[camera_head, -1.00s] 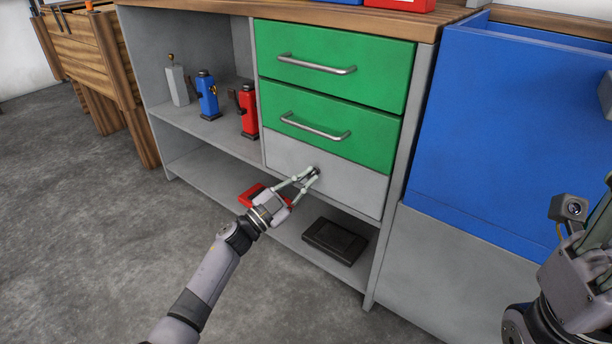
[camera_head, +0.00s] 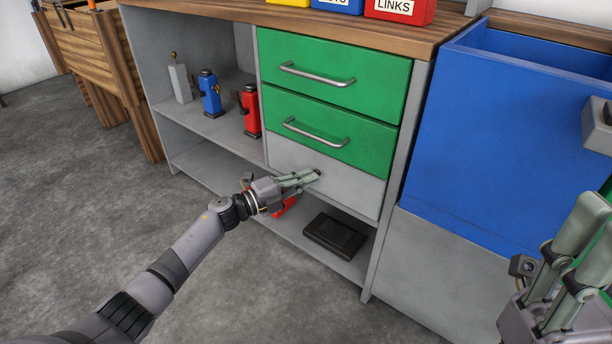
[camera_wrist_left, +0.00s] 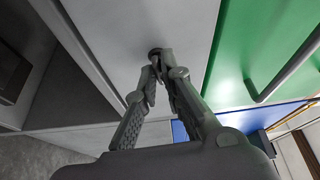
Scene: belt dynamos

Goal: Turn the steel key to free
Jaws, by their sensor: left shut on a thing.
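My left gripper (camera_head: 314,175) is at the grey panel (camera_head: 350,190) below the two green drawers. Its fingers are shut on a small dark piece, taken to be the steel key (camera_wrist_left: 155,52), which sits against the grey panel in the left wrist view. The fingers hide most of the key, so its exact angle cannot be told. In the left wrist view the gripper (camera_wrist_left: 157,72) has its fingertips close together at the key. My right gripper (camera_head: 578,230) is at the lower right edge, away from the cabinet's key; whether it is open or shut is unclear.
Two green drawers (camera_head: 333,75) with bar handles sit above. Blue (camera_head: 210,92) and red (camera_head: 250,108) jacks stand on the left shelf. A dark flat box (camera_head: 334,236) and a red item (camera_head: 284,207) lie on the lower shelf. A blue bin (camera_head: 500,140) is at right.

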